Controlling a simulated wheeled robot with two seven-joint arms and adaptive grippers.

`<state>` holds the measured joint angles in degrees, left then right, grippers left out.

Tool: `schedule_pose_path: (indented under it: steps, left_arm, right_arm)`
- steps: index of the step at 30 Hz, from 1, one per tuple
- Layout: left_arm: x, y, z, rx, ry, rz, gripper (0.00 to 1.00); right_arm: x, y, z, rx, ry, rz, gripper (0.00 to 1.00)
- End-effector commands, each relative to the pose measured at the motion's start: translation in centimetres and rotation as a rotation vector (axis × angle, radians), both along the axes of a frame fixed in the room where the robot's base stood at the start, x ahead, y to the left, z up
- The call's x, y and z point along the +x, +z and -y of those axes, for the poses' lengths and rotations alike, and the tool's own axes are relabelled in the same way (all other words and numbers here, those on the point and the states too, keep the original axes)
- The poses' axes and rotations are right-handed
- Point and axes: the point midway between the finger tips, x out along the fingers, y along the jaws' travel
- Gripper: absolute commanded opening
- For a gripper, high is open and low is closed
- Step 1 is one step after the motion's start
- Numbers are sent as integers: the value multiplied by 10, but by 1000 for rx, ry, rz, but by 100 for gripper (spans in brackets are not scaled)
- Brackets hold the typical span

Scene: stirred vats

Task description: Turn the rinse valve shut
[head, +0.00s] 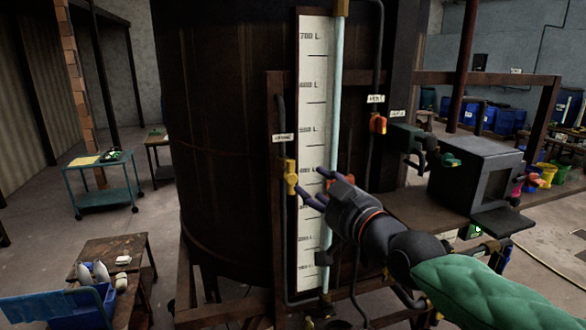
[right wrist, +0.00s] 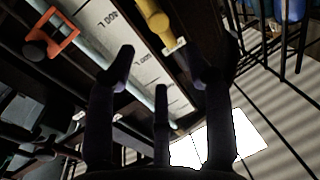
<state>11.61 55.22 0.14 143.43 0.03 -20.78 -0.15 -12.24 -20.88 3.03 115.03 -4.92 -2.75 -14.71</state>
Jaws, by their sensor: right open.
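A yellow valve handle (head: 291,178) stands on a thin dark pipe left of the white level scale (head: 313,120), below a small label (head: 283,137) whose text I cannot read surely. An orange-red handle (head: 378,123) sits on another pipe right of the scale, under its own label. I cannot tell for sure which one is the rinse valve. My right gripper (head: 313,188) is open and empty in front of the scale, its fingers pointing at the yellow handle and apart from it. In the right wrist view, the yellow handle (right wrist: 152,18) lies beyond the spread fingers (right wrist: 163,78).
A large dark vat (head: 225,130) stands behind the scale, in a brown frame. A grey box (head: 472,175) sits on the bench at right. A green cart (head: 103,182) and a small wooden table (head: 112,252) stand at left. Pipes run close around my right gripper.

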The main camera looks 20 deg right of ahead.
Motion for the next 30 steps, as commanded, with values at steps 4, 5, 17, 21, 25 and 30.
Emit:
schedule_pose_path:
  steps: [4, 5, 17, 21, 25, 30]
  left_arm:
    - [0, 2, 0, 0, 0, 0, 40]
    - [0, 3, 0, 0, 0, 0, 40]
    - [0, 13, 0, 0, 0, 0, 40]
    - [0, 15, 0, 0, 0, 0, 40]
    - [0, 15, 0, 0, 0, 0, 40]
    - [0, 15, 0, 0, 0, 0, 40]
  right_arm:
    - [21, -1, -5, 0, 1, -3, 52]
    - [25, -1, -6, 0, 1, -3, 52]
    - [82, 0, -20, 1, 0, -2, 52]
    - [93, -1, -22, 1, 0, -2, 52]
    - [97, -1, -23, 1, 0, -1, 52]
    - [98, -1, -23, 1, 0, -1, 52]
